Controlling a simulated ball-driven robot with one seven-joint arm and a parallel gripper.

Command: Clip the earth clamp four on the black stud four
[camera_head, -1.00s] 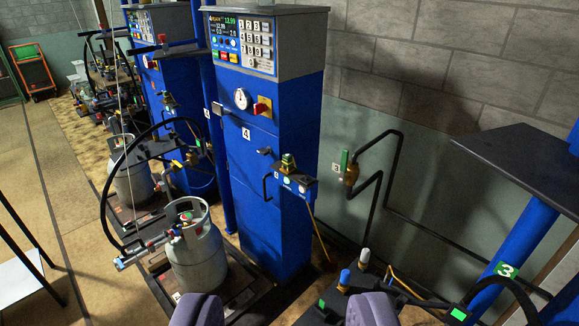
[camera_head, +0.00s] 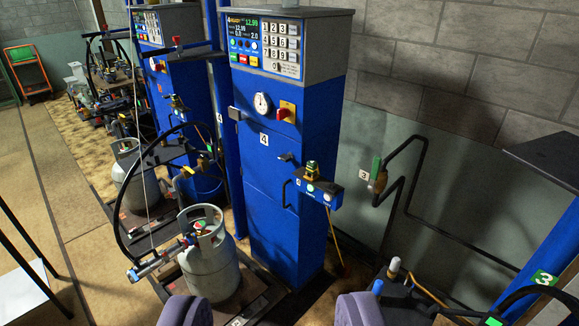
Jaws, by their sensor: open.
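My gripper (camera_head: 272,311) shows at the bottom edge as two purple fingers, wide apart with nothing between them. The blue scale cabinet marked 4 (camera_head: 268,190) stands ahead, above and beyond the fingers. A small blue bracket (camera_head: 327,195) sticks out from its right side. A brass and green piece (camera_head: 312,171) sits on the bracket; it may be earth clamp four, but I cannot tell. A yellow cable (camera_head: 335,235) hangs below the bracket towards the floor. I cannot make out the black stud four. The grey gas cylinder (camera_head: 209,272) stands on the platform left of the cabinet.
A black hose (camera_head: 119,215) arcs left of the cylinder. A bent black pipe with a green-handled valve (camera_head: 377,170) is on the wall to the right. Station 3, with its green sign (camera_head: 544,278), is at the right edge. Similar stations stand behind left. Open floor (camera_head: 60,220) lies left.

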